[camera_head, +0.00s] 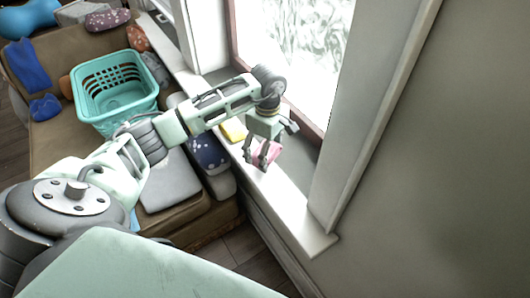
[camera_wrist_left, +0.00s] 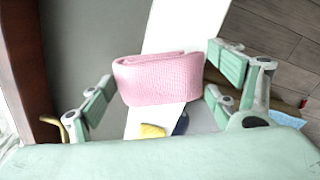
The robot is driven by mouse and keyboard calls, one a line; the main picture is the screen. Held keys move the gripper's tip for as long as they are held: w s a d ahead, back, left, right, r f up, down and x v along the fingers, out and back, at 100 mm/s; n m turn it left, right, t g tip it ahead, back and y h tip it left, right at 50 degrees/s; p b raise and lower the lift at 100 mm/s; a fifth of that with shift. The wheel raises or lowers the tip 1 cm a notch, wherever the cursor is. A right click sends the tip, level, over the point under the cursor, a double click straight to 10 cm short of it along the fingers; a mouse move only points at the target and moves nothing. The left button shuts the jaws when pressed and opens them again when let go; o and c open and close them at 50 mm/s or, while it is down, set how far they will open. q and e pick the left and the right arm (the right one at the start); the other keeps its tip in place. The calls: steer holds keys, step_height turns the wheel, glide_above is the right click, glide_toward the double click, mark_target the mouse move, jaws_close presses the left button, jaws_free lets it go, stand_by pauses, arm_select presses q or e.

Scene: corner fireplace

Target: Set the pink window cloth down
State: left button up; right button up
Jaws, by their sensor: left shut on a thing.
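The pink window cloth (camera_head: 272,151) is a folded, textured bundle at the window sill (camera_head: 300,218). In the left wrist view the cloth (camera_wrist_left: 158,80) lies between the two fingers, with the white sill behind it. My left gripper (camera_head: 261,160) points down over the sill and is shut on the cloth. It also shows in the left wrist view (camera_wrist_left: 160,88). I cannot tell whether the cloth touches the sill. My right gripper is not in view.
A yellow cloth-like item (camera_head: 233,130) lies on the sill just left of the gripper. The window frame (camera_head: 312,118) rises behind. A sofa (camera_head: 55,140) with a teal basket (camera_head: 115,97) and several cushions stands at the left. The sill's near end is bare.

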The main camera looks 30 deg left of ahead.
arm_select(q)
step_height(320, 180, down, 3)
steer(key=shift+d+f, duration=0.1)
steer(key=shift+d, duration=0.05)
steer(key=shift+f, duration=0.3)
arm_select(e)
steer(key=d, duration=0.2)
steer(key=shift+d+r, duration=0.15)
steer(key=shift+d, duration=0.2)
arm_select(q)
steer(key=shift+f, duration=0.2)
steer(key=o, duration=0.8)
steer(key=shift+r, duration=0.1)
steer(key=shift+o, duration=1.4)
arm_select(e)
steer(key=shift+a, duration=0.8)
